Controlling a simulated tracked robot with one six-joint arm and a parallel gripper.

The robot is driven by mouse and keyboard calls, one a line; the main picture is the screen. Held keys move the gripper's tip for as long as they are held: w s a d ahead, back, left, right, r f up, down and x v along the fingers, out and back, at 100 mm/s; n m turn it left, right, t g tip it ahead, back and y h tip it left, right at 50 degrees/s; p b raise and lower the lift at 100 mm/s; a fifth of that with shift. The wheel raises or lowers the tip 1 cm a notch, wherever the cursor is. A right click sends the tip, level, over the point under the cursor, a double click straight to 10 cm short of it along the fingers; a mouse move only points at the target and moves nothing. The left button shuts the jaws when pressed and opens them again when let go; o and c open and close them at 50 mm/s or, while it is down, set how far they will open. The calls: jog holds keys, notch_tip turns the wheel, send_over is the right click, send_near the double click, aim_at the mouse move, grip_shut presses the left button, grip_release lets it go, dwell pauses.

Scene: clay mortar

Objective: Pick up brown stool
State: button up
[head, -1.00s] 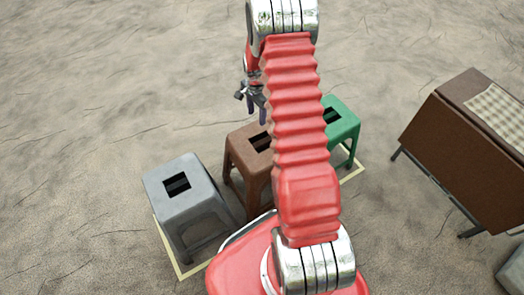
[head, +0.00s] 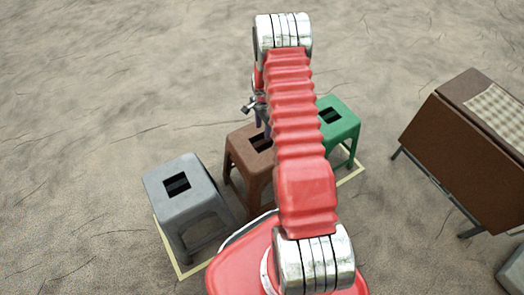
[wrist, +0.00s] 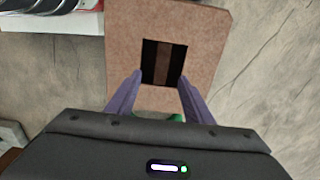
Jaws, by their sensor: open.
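The brown stool (head: 240,145) stands upright on the ground between the grey and green stools in the head view. Its square seat has a dark slot split by a bar, and my arm hides its right part. In the wrist view the brown stool's seat (wrist: 205,35) fills the upper middle, with the slot between the finger tips. My gripper (wrist: 160,76) is open and empty, with one purple finger on each side of the slot. I cannot tell whether the fingers touch the seat. In the head view my gripper (head: 263,120) is mostly hidden behind my arm, by the stool's far edge.
The grey stool (head: 195,205) stands at left and the green stool (head: 345,120) close at right. A pale yellow line (head: 164,243) on the ground borders the stools. A brown table (head: 450,155) with a checked cloth stands at right. The sandy ground beyond is clear.

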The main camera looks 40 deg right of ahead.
aim_at(262, 141)
jog(key=shift+f, duration=3)
jog(key=shift+f, duration=0.15)
jog(key=shift+w+f, duration=0.2)
jog(key=shift+f, duration=2.25)
jog(key=shift+c, duration=0.6)
grip_shut()
jog(key=shift+w, duration=0.1)
